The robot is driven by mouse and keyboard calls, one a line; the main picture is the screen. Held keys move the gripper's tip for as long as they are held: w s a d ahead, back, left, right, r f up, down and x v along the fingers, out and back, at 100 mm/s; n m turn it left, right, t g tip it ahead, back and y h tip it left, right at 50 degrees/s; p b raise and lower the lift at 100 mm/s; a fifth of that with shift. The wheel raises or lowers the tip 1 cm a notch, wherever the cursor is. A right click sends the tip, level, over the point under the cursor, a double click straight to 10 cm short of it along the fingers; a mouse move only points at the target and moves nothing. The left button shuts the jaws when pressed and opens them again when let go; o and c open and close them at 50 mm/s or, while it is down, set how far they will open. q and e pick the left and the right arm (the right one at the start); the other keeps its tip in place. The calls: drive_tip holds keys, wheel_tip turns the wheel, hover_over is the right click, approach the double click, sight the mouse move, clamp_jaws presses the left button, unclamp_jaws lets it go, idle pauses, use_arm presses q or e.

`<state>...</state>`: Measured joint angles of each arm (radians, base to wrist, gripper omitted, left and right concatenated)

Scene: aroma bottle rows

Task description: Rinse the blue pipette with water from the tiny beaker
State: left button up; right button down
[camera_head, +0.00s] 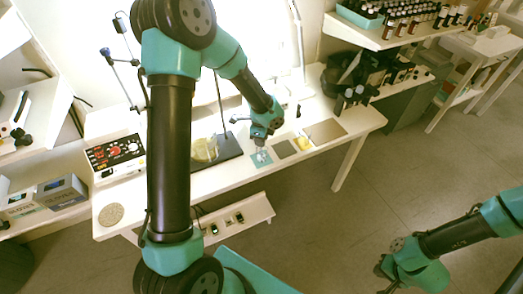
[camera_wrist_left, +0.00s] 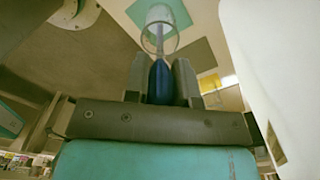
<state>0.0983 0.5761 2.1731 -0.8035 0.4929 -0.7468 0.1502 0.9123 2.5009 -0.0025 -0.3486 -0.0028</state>
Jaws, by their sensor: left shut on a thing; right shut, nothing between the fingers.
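My left gripper (camera_head: 262,137) is over the long white table, above a small teal mat (camera_head: 263,161). In the left wrist view its fingers (camera_wrist_left: 160,82) are shut on the blue pipette (camera_wrist_left: 160,80), whose thin end points away from the gripper. A small clear round-rimmed vessel, probably the tiny beaker (camera_wrist_left: 177,45), lines up with that thin end over the teal mat. I cannot tell whether the tip is inside it or above it. Any water is too faint to see. My right gripper (camera_head: 384,275) is shut and empty over the floor, at the lower right.
Grey mats (camera_head: 325,131) and a small yellow thing (camera_head: 304,143) lie right of the teal mat. A black stand base (camera_head: 228,147) with a yellowish beaker (camera_head: 204,150) stands to the left, beside a control box (camera_head: 115,158). A microscope-like device stands at the back right.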

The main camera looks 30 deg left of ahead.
use_arm(q)
drive_tip(key=shift+r, duration=3.7)
